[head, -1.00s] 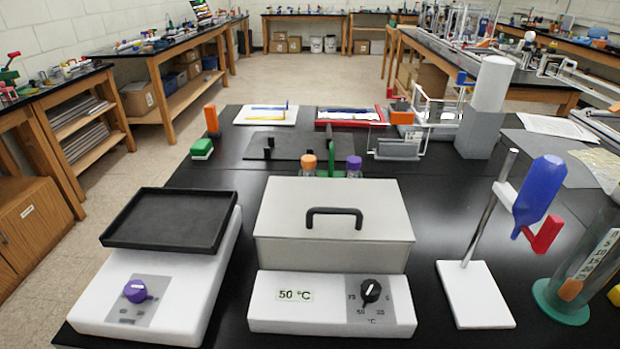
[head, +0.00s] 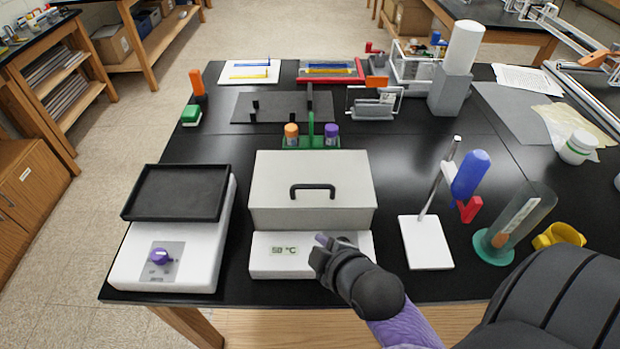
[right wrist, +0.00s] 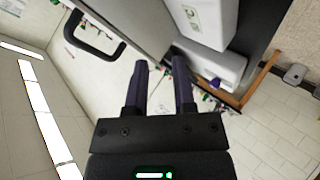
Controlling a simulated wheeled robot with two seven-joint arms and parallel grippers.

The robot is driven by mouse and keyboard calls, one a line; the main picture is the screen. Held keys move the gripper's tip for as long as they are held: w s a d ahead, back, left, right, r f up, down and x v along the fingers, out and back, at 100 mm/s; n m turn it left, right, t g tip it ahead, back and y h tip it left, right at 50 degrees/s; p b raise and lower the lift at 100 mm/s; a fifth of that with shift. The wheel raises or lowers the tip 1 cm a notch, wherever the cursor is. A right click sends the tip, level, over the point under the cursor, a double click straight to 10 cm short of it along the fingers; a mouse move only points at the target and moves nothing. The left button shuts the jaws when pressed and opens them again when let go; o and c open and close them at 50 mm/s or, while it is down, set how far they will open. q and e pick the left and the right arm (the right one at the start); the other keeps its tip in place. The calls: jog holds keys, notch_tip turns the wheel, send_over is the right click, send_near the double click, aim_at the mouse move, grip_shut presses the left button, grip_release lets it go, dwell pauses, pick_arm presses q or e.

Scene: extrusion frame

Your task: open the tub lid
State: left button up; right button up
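The tub (head: 311,217) is a pale grey box behind a white base with a 50 °C label. Its flat lid (head: 270,175) is closed and carries a black bar handle (head: 312,187). My right gripper (head: 322,242) is in front of the tub, over the white base and partly hiding the dial area. In the right wrist view its two dark fingers (right wrist: 161,85) are apart with nothing between them. The handle shows up and left of the fingers there (right wrist: 88,50), clear of them. My left gripper is not in view.
A white balance with a black tray (head: 178,192) stands left of the tub. A green rack (head: 310,142) with capped tubes is behind it. A stand with a blue bottle (head: 470,175) and a glass cylinder (head: 520,222) are to the right. Bare black table lies between tub and stand.

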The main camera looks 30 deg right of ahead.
aim_at(314, 188)
jog(key=w+d+n+t, duration=0.1)
jog(key=w+d+n, duration=0.1)
jog(key=w, duration=0.2)
jog(key=w+d+r+n+t+h+b, duration=0.1)
jog(key=w+d+t, duration=0.1)
jog(key=w, duration=0.2)
jog(key=w+d+n+t+h, duration=0.1)
jog(key=w+n+t, duration=0.1)
jog(key=w, duration=0.3)
jog(key=shift+w+d+r+n+b, duration=0.1)
jog(key=shift+d+r+n+b, duration=0.2)
jog(key=shift+d+r+b, duration=0.1)
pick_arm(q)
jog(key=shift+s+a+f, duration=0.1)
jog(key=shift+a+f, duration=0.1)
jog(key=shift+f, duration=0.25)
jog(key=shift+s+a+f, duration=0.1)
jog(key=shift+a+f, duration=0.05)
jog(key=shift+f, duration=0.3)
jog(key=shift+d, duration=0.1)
pick_arm(e)
jog(key=shift+c, duration=0.3)
grip_shut()
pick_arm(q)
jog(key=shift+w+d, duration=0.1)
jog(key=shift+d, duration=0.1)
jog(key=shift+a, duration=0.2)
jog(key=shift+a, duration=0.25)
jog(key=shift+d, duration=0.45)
